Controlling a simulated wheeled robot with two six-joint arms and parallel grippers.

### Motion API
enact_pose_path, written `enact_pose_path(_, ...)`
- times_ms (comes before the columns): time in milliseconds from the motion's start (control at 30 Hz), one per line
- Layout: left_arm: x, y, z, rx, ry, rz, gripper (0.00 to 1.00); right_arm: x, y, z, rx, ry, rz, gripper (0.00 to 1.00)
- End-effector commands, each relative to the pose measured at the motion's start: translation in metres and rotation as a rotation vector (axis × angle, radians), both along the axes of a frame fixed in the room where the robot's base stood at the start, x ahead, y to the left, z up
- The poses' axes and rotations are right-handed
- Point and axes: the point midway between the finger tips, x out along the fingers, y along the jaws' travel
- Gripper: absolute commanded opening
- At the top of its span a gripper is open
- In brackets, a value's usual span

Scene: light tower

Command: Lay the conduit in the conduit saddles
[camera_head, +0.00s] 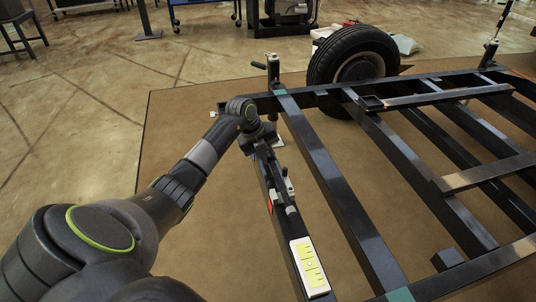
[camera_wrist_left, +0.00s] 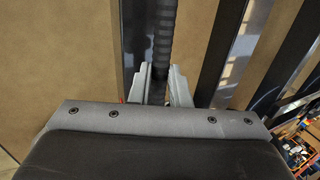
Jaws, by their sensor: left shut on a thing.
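My left gripper (camera_head: 284,186) is over the dark frame beam at the near side of the trailer. It also shows in the left wrist view (camera_wrist_left: 162,84), its two grey fingers closed on either side of a black ribbed conduit (camera_wrist_left: 164,38). The conduit runs away from the fingers, roughly along the dark beam. In the head view the conduit is hard to tell from the dark beam and gripper. I cannot make out the conduit saddles clearly, nor whether the conduit touches them. My right gripper is in neither view.
The black trailer frame (camera_head: 321,170) has several rails and crossbars to the right. A white and yellow label plate (camera_head: 310,267) lies on the near beam. A wheel (camera_head: 352,70) and a jack post (camera_head: 273,68) stand behind. Brown floor mat (camera_head: 190,120) is clear left.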

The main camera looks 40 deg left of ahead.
Motion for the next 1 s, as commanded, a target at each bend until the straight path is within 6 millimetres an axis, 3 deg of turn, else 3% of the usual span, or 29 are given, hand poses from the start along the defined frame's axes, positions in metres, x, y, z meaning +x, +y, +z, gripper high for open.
enact_pose_path(1000,0.000,0.000,-0.024,0.000,-0.001,-0.001,0.00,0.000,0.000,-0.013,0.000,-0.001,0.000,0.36)
